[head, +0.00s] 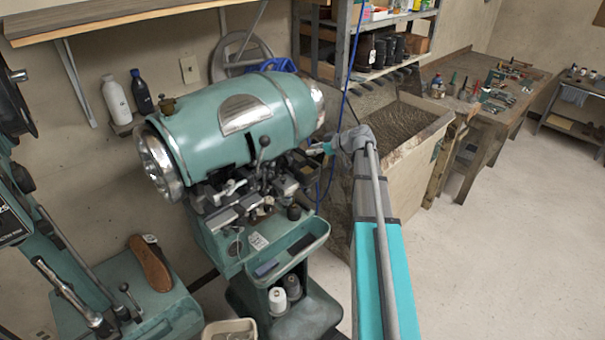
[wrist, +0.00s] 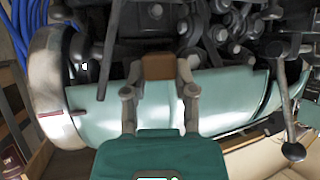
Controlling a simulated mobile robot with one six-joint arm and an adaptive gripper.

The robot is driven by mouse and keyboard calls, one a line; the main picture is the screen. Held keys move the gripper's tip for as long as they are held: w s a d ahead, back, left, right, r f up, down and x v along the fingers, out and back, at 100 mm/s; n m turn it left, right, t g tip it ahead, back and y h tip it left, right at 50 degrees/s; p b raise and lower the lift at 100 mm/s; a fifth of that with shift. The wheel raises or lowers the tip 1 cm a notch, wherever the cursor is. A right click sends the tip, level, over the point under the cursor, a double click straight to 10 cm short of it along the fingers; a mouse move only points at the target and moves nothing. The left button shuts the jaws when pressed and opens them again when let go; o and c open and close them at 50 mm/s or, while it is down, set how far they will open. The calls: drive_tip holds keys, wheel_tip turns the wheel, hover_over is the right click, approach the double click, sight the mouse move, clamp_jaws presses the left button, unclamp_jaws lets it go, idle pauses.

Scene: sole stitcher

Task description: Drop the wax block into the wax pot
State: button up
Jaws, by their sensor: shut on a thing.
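My gripper (wrist: 160,76) is shut on a small brown block (wrist: 158,65), the wax block, held between its two fingertips in the wrist view. In the head view my gripper (head: 316,149) is at the right side of the green stitcher (head: 215,125), near its levers; the block is too small to make out there. In the wrist view the stitcher's green drum (wrist: 230,100) lies behind the fingers. I cannot tell the wax pot for sure; a small dark round cup (head: 294,211) sits low on the stitcher's front.
Metal levers and arms (head: 262,165) crowd the stitcher's front. A green tray (head: 290,250) and white thread spools (head: 278,300) are below. A shoe sole (head: 150,262) lies on another machine at left. A large bin (head: 405,135) stands at right, with open floor before it.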

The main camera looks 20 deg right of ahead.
drive_tip(key=o, duration=0.9)
drive_tip(key=shift+r, duration=0.2)
